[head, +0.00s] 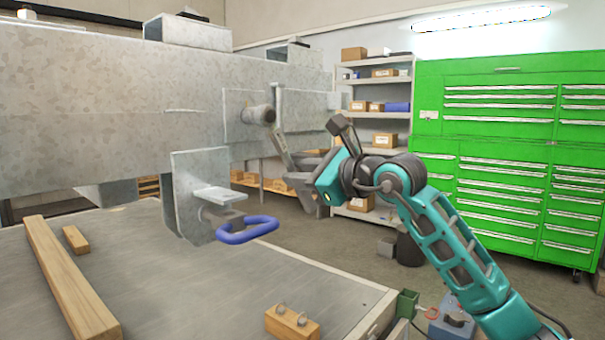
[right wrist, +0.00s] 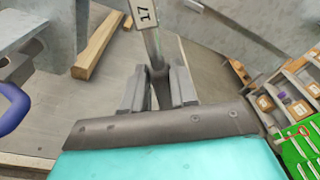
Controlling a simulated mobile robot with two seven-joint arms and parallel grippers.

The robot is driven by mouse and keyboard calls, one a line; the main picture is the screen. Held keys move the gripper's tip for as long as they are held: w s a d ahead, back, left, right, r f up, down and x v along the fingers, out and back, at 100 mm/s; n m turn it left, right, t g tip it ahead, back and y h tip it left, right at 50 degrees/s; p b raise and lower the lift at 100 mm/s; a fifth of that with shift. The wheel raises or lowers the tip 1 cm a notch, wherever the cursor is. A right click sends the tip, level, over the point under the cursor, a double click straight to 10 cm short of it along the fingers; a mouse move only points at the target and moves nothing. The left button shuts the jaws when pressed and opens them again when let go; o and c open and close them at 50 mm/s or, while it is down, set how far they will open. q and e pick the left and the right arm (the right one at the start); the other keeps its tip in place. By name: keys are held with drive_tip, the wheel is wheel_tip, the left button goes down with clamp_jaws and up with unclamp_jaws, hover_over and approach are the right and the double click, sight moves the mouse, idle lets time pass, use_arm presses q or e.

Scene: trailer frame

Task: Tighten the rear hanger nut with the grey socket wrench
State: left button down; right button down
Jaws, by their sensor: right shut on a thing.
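The grey socket wrench (head: 281,146) runs up and left from my right gripper (head: 303,172). Its upper end is at a short grey cylinder (head: 258,115) on the side plate of the galvanized beam. I cannot tell whether this cylinder is the socket, and the hanger nut itself is hidden. My right gripper is shut on the wrench handle. In the right wrist view the handle (right wrist: 154,45), with a white tag marked 17 (right wrist: 143,12), passes between the two grey fingers (right wrist: 159,88). My left gripper is not in view.
The trailer beam (head: 110,100) spans the left. A blue loop handle (head: 247,230) juts from below a bracket plate (head: 190,190). Wooden blocks (head: 292,323) and a long timber (head: 70,280) lie on the table (head: 190,290). Green cabinets (head: 500,150) and shelves stand behind.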

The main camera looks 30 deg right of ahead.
drive_tip(key=shift+s+a+f+m+b, duration=0.2)
drive_tip(key=shift+a+m, duration=0.2)
drive_tip(key=shift+s+a+f+m+b, duration=0.15)
drive_tip(key=shift+a+f+m, duration=0.05)
drive_tip(key=shift+a+m, duration=0.2)
drive_tip(key=shift+s+a+f+m+y, duration=0.15)
drive_tip(key=shift+s+a+m, duration=0.05)
drive_tip(key=shift+a+m, duration=0.2)
drive_tip(key=shift+s+a+f+m+y, duration=0.15)
drive_tip(key=shift+a+m, duration=0.25)
drive_tip(key=shift+s+a+f+m, duration=0.1)
drive_tip(key=shift+s+a+m, duration=0.1)
drive_tip(key=shift+a+m, duration=0.25)
drive_tip(key=shift+s+a+f+m, duration=0.1)
drive_tip(key=shift+s+a+m, duration=0.05)
drive_tip(key=shift+a+m, duration=0.25)
drive_tip(key=shift+a, duration=0.1)
